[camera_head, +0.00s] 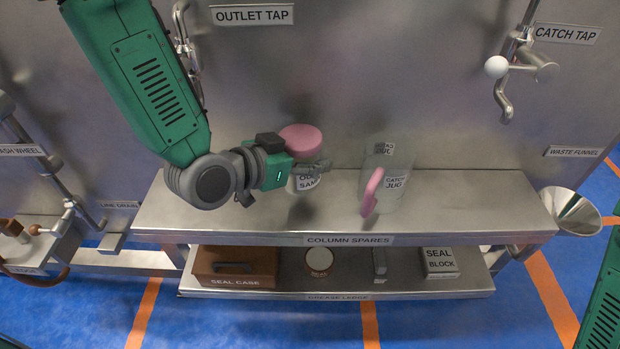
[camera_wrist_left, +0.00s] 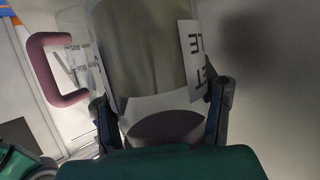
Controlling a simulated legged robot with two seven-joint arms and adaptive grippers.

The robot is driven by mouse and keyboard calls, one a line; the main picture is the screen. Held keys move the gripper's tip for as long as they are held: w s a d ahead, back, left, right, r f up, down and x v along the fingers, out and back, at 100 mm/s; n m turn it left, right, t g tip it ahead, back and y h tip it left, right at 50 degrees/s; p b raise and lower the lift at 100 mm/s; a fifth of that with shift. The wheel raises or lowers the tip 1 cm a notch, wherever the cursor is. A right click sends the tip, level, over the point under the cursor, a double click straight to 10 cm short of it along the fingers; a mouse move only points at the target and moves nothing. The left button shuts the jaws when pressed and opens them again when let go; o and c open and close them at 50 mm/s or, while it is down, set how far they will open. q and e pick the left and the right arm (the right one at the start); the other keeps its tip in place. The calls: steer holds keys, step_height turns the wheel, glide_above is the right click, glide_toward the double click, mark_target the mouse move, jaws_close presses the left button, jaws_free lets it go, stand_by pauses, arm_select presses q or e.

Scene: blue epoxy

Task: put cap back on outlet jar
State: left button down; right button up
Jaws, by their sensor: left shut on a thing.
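A pink cap (camera_head: 301,138) sits at the top of the clear outlet jar (camera_head: 303,185) with its white label, on the steel shelf. The picture there looks upside down. The fingers hide the line between cap and jar, so I cannot tell whether the cap is fully seated. My right gripper is not in view.
The column spares shelf (camera_head: 240,215) is clear in front. Below lie a seal case (camera_head: 235,268) and seal block (camera_head: 440,262). A waste funnel (camera_head: 572,212) is at right.

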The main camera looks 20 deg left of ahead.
arm_select(q)
steer(key=shift+a+f, duration=0.35)
steer(key=shift+a, duration=0.05)
steer(key=shift+d+r, duration=0.1)
steer(key=shift+d, duration=0.65)
steer(key=f, duration=0.1)
steer(key=f+b, duration=0.1)
steer(key=f, duration=0.1)
steer(key=shift+d+f, duration=0.2)
steer(key=shift+f, duration=0.05)
steer(key=shift+a+f, duration=0.2)
steer(key=shift+a, duration=0.5)
steer(key=c, duration=1)
jaws_free()
steer(key=o, duration=0.5)
steer(key=shift+c, duration=0.2)
steer(key=shift+d, duration=0.45)
steer(key=shift+d+r, duration=0.1)
steer(key=shift+d, duration=0.05)
steer(key=shift+s+r, duration=0.1)
steer(key=shift+s, duration=0.05)
steer(key=v, duration=0.3)
steer(key=a+p+v, duration=0.1)
steer(key=v, duration=0.3)
steer(key=shift+p+v, duration=2.2)
steer(key=shift+p, duration=1.15)
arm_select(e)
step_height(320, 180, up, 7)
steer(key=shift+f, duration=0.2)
